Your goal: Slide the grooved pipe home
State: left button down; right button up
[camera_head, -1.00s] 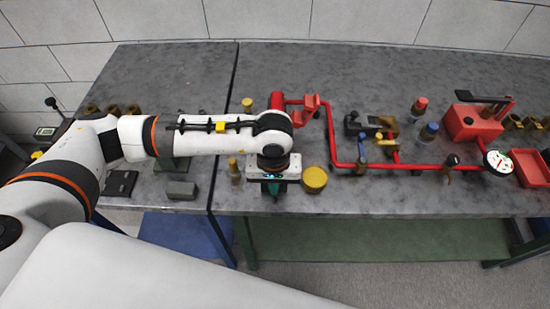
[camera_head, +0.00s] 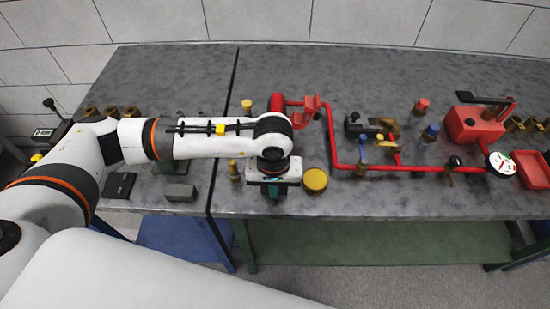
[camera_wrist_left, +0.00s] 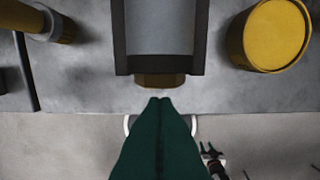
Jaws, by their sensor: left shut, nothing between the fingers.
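My left gripper (camera_head: 272,192) is at the front edge of the bench, pointing down. In the left wrist view its green fingers (camera_wrist_left: 160,104) are shut together and empty. Just past the fingertips is the brass-coloured end (camera_wrist_left: 160,81) of a grey cylinder (camera_wrist_left: 159,27), which lies in a dark U-shaped holder (camera_wrist_left: 118,45). The cylinder looks like the grooved pipe, but no groove shows. The fingertips are close to the brass end; I cannot tell whether they touch it. In the head view my wrist hides this piece. Red pipework (camera_head: 332,135) runs behind and to the right.
A yellow round piece (camera_head: 315,180) stands close to the right of the gripper, and a brass fitting (camera_head: 234,170) to its left. A red box with a lever (camera_head: 473,123) and a white gauge (camera_head: 501,165) are farther right. The bench's back middle is clear.

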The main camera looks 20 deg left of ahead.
pick_arm(q)
jog(key=shift+w+a, duration=0.1)
jog(key=shift+w, duration=0.1)
jog(key=shift+w+a+b, duration=0.1)
jog(key=shift+w+b, duration=0.25)
jog(key=shift+w+a+b, duration=0.2)
jog(key=shift+w+b, duration=0.25)
jog(key=shift+w, duration=0.3)
jog(key=shift+w+a+b, duration=0.3)
jog(key=shift+w+b, duration=0.65)
jog(key=shift+b, duration=0.15)
jog(key=shift+w+a+b, duration=0.25)
jog(key=shift+w+b, duration=0.65)
jog(key=shift+b, duration=0.15)
dwell(1.9)
jog(key=shift+s, duration=0.15)
jog(key=shift+s+d, duration=0.2)
jog(key=shift+s, duration=0.25)
jog(key=shift+r+p, duration=0.9)
jog(key=shift+r, duration=2.6)
